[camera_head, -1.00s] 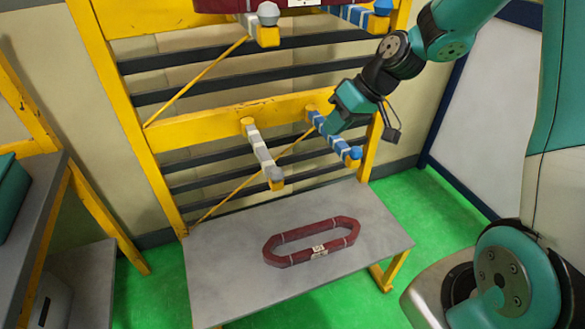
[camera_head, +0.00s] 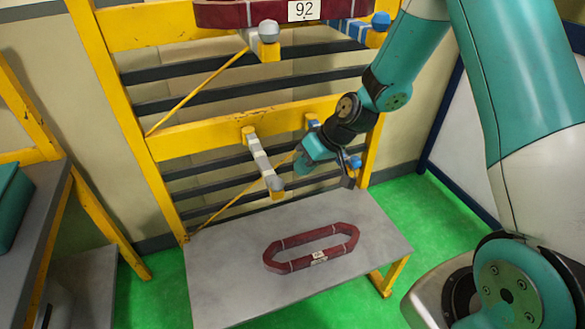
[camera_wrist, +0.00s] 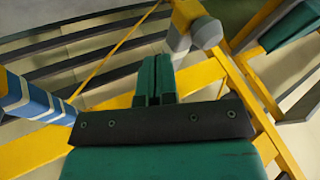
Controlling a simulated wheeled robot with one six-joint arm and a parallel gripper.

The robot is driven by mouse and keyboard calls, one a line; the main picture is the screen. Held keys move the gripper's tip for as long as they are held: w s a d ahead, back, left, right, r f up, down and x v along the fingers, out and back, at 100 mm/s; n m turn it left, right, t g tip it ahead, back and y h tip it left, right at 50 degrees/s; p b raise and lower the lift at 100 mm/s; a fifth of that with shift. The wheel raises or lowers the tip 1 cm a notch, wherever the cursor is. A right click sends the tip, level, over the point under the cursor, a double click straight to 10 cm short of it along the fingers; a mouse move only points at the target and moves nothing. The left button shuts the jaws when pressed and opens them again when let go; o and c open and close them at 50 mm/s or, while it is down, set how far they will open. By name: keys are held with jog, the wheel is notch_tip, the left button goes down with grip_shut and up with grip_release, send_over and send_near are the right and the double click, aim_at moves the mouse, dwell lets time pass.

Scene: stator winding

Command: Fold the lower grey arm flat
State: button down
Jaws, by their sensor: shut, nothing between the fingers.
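The lower grey arm (camera_head: 260,158), banded grey and white, sticks out from the yellow crossbeam, with a rounded grey end over a yellow block. In the wrist view its grey end (camera_wrist: 206,33) shows just right of the fingers. My gripper (camera_head: 299,166) is shut and empty, just right of the grey arm's outer end, with a small gap seeming to lie between. Its closed green fingers stand at the middle of the wrist view (camera_wrist: 154,70). The lower blue arm (camera_head: 313,124) is mostly hidden behind my wrist; its blue-and-white bands show at left in the wrist view (camera_wrist: 35,105).
A maroon coil (camera_head: 312,247) lies on the grey table (camera_head: 225,275) below. Another maroon coil (camera_head: 235,14), labelled 92, sits at the upper arms. Yellow rack posts (camera_head: 120,110) and dark slats stand behind. A side bench is at left.

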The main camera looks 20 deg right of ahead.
jog(key=shift+s+a+f+p, duration=0.1)
jog(key=shift+s+a+p, duration=0.1)
jog(key=shift+a, duration=0.65)
jog(key=shift+s+a+f+p, duration=0.1)
jog(key=shift+s+a+p, duration=0.1)
jog(key=shift+a, duration=0.6)
jog(key=shift+a, duration=0.1)
